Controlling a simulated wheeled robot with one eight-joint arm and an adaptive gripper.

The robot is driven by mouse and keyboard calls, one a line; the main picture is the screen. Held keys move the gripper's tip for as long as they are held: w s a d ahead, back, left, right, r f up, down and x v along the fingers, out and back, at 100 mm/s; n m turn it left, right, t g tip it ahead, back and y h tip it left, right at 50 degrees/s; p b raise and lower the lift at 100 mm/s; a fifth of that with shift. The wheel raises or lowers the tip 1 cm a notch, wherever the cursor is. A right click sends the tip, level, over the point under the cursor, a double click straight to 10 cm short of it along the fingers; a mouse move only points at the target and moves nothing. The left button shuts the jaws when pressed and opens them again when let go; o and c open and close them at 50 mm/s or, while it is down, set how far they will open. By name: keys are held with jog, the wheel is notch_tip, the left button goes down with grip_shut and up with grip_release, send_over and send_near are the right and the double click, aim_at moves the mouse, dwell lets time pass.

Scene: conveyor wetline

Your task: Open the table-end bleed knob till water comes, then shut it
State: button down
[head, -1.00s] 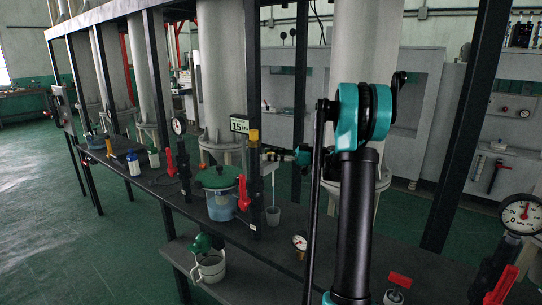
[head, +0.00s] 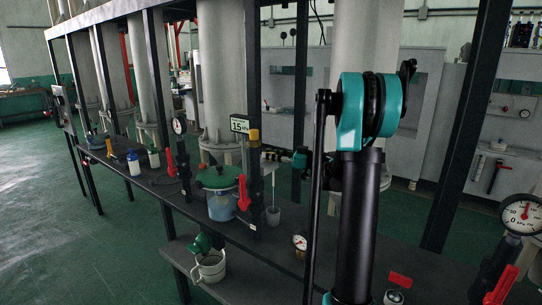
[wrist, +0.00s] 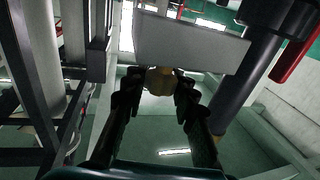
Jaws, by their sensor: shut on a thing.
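My gripper (wrist: 158,88) is shut on a brass-yellow rounded knob (wrist: 160,76) in the wrist view, with one dark finger on each side of it. In the head view my gripper (head: 283,155) is small and partly hidden behind my arm, to the right of the yellow-capped upright pipe (head: 253,136). The knob cannot be made out clearly there. I see no running water in either view.
A clear vessel with a green lid (head: 217,178) and red lever valves (head: 243,193) stand on the dark bench (head: 275,238). A 15 kPa display (head: 239,124) is beside the pipe. Black frame posts (head: 463,130) and a pressure gauge (head: 521,213) are at the right.

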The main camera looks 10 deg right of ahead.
jog(key=shift+m+t+h, duration=1.1)
jog(key=shift+m+t, duration=0.1)
jog(key=shift+t, duration=0.3)
jog(key=c, duration=1.2)
grip_release()
jog(key=v, duration=1.2)
jog(key=shift+s, duration=0.15)
jog(key=shift+a, duration=0.1)
